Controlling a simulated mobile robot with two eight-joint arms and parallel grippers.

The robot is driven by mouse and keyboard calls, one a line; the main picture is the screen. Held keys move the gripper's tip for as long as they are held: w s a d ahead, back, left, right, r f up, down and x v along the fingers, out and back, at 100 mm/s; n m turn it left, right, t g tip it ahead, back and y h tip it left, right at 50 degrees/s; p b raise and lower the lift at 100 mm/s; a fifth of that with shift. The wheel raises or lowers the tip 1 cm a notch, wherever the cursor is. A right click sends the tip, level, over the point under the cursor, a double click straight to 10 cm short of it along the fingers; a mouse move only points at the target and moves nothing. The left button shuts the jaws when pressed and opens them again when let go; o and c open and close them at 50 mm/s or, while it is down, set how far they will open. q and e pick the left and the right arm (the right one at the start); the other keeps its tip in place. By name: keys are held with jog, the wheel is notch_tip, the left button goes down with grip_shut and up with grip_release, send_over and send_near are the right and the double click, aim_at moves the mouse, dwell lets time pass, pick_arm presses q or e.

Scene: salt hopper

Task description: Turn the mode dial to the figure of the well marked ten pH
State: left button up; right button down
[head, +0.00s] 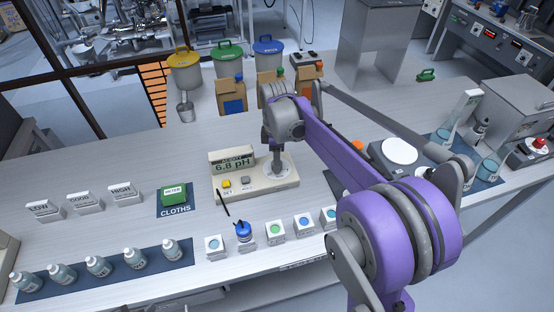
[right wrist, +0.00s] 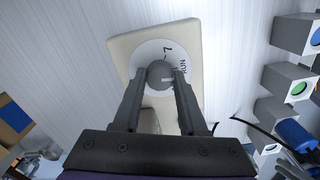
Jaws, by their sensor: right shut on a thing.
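The pH meter (head: 225,190) is a cream box in the middle of the bench, and its display (head: 232,165) reads 6.8 pH. Its mode dial is a grey round knob (right wrist: 160,73) on a white disc; the figure 7 and the word RUN are readable beside it in the right wrist view. The rest of the scale is hidden. My right gripper (head: 277,172) points down over the meter's right end, shut on the dial; it also shows in the right wrist view (right wrist: 160,82). White well blocks (head: 275,231) stand in front of the meter; their marks are too small to read.
A blue-capped probe holder (head: 243,231) stands among the blocks, with a dark stick beside it. Several bottles (head: 97,266) stand on a dark mat at front left.

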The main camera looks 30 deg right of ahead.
jog(key=m, duration=1)
jog(key=shift+m, duration=0.3)
dwell(0.4)
jog(key=shift+c, duration=2.2)
grip_release()
notch_tip(320, 180, up, 11)
jog(key=shift+f, duration=0.15)
